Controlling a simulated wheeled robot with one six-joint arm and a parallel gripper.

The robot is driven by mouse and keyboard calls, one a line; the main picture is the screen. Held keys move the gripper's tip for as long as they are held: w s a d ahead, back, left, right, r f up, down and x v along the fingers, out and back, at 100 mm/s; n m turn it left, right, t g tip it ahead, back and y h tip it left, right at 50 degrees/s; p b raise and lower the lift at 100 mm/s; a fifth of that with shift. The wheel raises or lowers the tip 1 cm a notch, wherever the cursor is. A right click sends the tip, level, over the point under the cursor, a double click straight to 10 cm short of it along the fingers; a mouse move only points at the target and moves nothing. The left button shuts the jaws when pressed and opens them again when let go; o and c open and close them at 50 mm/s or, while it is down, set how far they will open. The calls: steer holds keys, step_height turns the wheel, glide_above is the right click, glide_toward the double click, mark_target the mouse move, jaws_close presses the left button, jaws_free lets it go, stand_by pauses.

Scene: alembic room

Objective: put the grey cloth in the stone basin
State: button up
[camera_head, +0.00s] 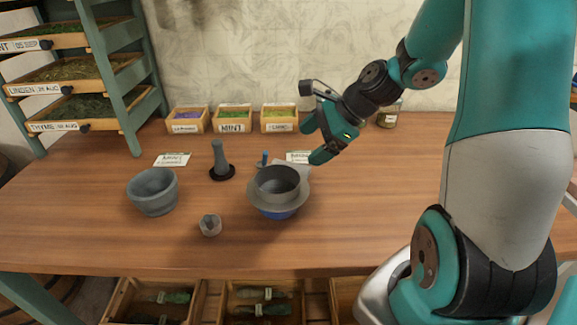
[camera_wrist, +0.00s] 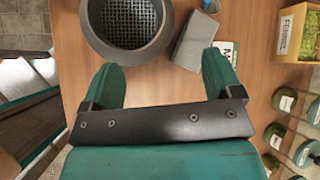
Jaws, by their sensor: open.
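A grey folded cloth (camera_wrist: 195,40) lies on the table just behind a grey sieve bowl; in the head view only a pale edge of it (camera_head: 303,170) shows beside the sieve's rim. The stone basin (camera_head: 152,191), a round grey bowl, stands on the left of the table, and no contents are visible in it. It is outside the wrist view. My gripper (camera_head: 312,122) is open and empty, above the table behind and right of the sieve. In the wrist view its fingertips (camera_wrist: 162,66) point toward the sieve and cloth, apart from both.
The sieve bowl (camera_head: 278,182) sits on a blue-based vessel, with a grey pestle (camera_head: 219,158) to its left and a small grey cup (camera_head: 210,226) in front. Labelled herb boxes (camera_head: 233,118) and jars (camera_head: 388,115) line the back. The front left table is clear.

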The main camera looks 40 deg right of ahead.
mark_target(305, 172)
steer(key=d+f+m+t, duration=0.2)
steer(key=d+m, duration=0.5)
steer(key=d, duration=0.1)
steer(key=shift+h, duration=0.4)
steer(key=p+x, duration=0.1)
steer(key=x, duration=1)
steer(key=shift+f, duration=0.25)
steer(key=shift+p+x, duration=0.4)
steer(key=shift+x, duration=2.55)
steer(key=shift+w+d+r, duration=0.1)
steer(key=c, duration=0.8)
steer(key=shift+o, duration=0.2)
